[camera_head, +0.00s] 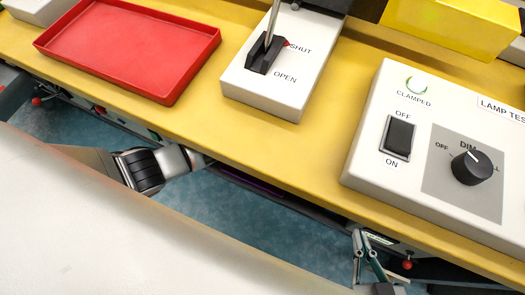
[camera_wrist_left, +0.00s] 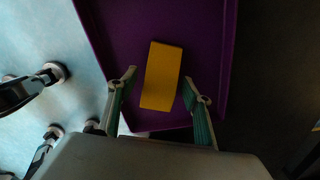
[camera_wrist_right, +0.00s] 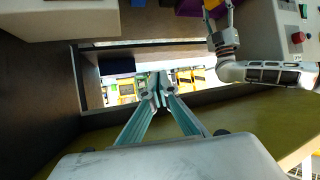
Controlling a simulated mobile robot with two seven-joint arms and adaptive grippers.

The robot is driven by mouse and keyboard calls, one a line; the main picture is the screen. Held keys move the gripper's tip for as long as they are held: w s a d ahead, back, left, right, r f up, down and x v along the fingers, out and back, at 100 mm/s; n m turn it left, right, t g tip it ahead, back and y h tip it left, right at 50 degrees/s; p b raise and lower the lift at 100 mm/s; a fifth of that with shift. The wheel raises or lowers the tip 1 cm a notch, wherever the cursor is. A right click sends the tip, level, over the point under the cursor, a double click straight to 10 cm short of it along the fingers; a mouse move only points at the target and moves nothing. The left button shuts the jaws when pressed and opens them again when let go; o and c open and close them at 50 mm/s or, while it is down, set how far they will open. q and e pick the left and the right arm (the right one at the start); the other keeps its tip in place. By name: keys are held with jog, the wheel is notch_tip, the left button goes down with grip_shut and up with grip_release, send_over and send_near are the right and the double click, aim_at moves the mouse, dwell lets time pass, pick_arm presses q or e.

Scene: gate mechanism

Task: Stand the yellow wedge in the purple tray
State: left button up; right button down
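The yellow wedge (camera_wrist_left: 161,78) is over the floor of the purple tray (camera_wrist_left: 112,30) in the left wrist view, near its close edge. I cannot tell whether it rests there or how it stands. My left gripper (camera_wrist_left: 158,80) is open, one finger on each side of the wedge, with gaps visible. In the head view the left arm reaches under the yellow bench edge and its fingertips are hidden. A sliver of the purple tray (camera_head: 262,187) shows there. My right gripper (camera_wrist_right: 157,90) is shut and empty; it also shows in the head view (camera_head: 370,238).
On the yellow bench (camera_head: 215,145) stand a red tray (camera_head: 130,45), a white lever box (camera_head: 270,90) marked SHUT and OPEN, and a white panel (camera_head: 370,160) with a switch and dial. The bench edge overhangs the purple tray.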

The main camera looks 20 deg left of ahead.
pick_arm(q)
jog(key=r, duration=0.1)
jog(key=r+p, duration=0.1)
jog(key=r, duration=0.1)
jog(key=r+p, duration=0.1)
jog(key=r, duration=0.1)
jog(key=shift+w, duration=0.35)
jog(key=r, duration=0.1)
jog(key=r+p, duration=0.2)
jog(key=shift+s+r, duration=0.1)
jog(key=shift+s, duration=0.3)
jog(key=shift+f, duration=0.2)
pick_arm(e)
jog(key=shift+n+g+h, duration=0.4)
jog(key=shift+g+h, duration=0.1)
jog(key=shift+h, duration=0.1)
jog(key=d, duration=0.1)
jog(key=s+d+f, duration=0.1)
jog(key=d+f, duration=0.1)
jog(key=d, duration=0.1)
jog(key=shift+s+f, duration=0.25)
jog(key=shift+s, duration=0.15)
jog(key=shift+w+r, duration=0.15)
